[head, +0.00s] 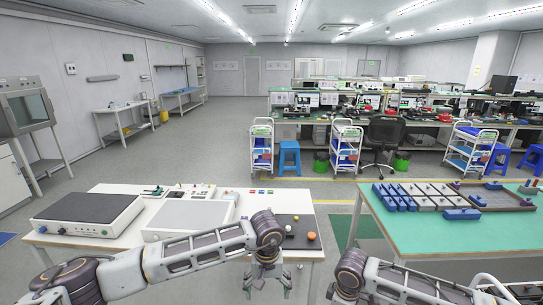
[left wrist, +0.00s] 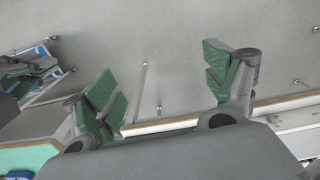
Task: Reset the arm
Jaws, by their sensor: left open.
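My left arm (head: 205,248) reaches in from the left across the front of the white table. Its gripper (head: 267,284) hangs down near the table's front edge, with the fingers spread. In the left wrist view the two green-padded fingers (left wrist: 164,88) stand wide apart with nothing between them. Grey floor and a table edge show behind them.
The white table (head: 298,208) holds a black-topped instrument (head: 88,212), a white box (head: 188,218) and a dark plate (head: 298,232) with small orange and yellow pieces. A green-topped table (head: 400,228) at right holds blue blocks (head: 395,197) and a tray (head: 495,196). A floor gap separates the tables.

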